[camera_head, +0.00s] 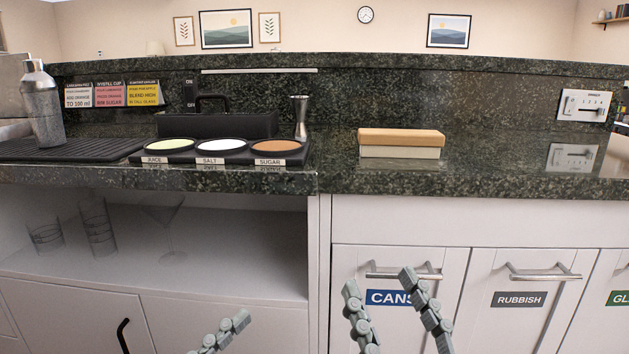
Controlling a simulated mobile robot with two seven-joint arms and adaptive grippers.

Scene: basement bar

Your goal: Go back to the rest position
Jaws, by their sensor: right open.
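My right gripper (378,281) shows at the bottom centre, in front of the cupboard door labelled CANS (391,297). Its two grey fingers stand apart with nothing between them. Part of my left gripper (222,334) shows at the bottom edge, left of the right one, in front of the lower cabinet doors. Only one of its fingers shows clearly, so its opening cannot be judged. Both grippers appear below the level of the counter top, and the arms behind them are out of view.
The dark stone counter (480,177) runs across the view. On it are a steel shaker (43,105), a rimming tray (222,157), a jigger (300,118) and a wood-topped block (401,143). Glasses (97,228) stand on the open shelf. Handles (403,274) stick out from the doors.

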